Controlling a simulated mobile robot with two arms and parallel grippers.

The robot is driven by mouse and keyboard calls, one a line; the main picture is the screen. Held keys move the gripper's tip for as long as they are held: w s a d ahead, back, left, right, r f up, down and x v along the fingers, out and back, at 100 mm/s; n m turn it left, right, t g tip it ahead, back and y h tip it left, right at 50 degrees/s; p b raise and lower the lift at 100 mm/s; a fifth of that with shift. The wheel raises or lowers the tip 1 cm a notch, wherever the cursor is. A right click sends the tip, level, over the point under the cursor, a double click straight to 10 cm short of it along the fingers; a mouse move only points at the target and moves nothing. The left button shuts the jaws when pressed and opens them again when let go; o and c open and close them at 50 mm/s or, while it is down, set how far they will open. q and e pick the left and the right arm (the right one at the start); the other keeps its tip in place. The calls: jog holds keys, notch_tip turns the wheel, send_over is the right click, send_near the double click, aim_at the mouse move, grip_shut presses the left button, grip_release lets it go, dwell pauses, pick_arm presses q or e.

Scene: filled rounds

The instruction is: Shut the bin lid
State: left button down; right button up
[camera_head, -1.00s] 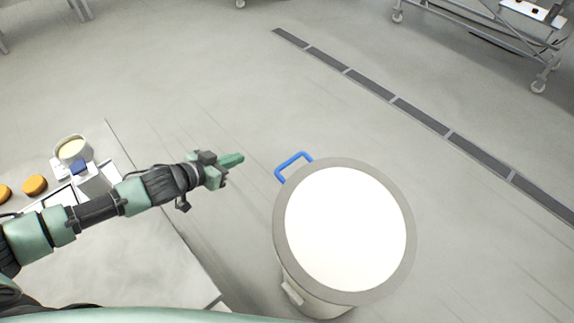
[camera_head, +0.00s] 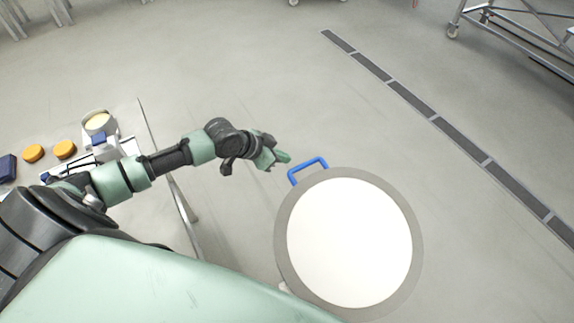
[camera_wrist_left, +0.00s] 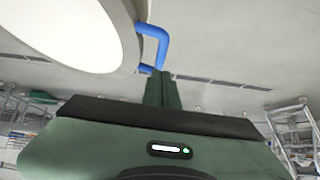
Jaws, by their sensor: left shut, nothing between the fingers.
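The bin (camera_head: 284,250) is a round grey tub seen from above at the lower right of the head view. A grey ring surrounds a bright white disc (camera_head: 350,245); I cannot tell whether the disc is a lid or what lies inside. A blue handle (camera_head: 307,170) sticks out from the rim at the upper left. In the left wrist view the handle (camera_wrist_left: 152,45) is just beyond my fingertips. My left gripper (camera_head: 283,158) is shut and empty, a short way left of the handle; its fingers (camera_wrist_left: 162,90) point towards it. Contact is unclear. My right gripper is out of view.
A table (camera_head: 130,120) at the left holds a pale-filled pot (camera_head: 98,122), orange rounds (camera_head: 65,149) and a blue item (camera_head: 8,167). A floor drain (camera_head: 440,120) runs across the right. A metal trolley (camera_head: 500,25) stands at the upper right. Floor above the bin is clear.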

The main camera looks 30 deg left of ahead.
aim_at(293, 169)
pick_arm(q)
jog(key=shift+w+d+f+p, duration=0.1)
jog(key=shift+w+f, duration=0.1)
jog(key=shift+f, duration=0.75)
jog(key=shift+w+d+f+p, duration=0.1)
jog(key=shift+w+f, duration=0.1)
jog(key=shift+f, duration=0.8)
jog(key=shift+w+d+f+p, duration=0.1)
jog(key=shift+w+f, duration=0.1)
jog(key=shift+f, duration=0.75)
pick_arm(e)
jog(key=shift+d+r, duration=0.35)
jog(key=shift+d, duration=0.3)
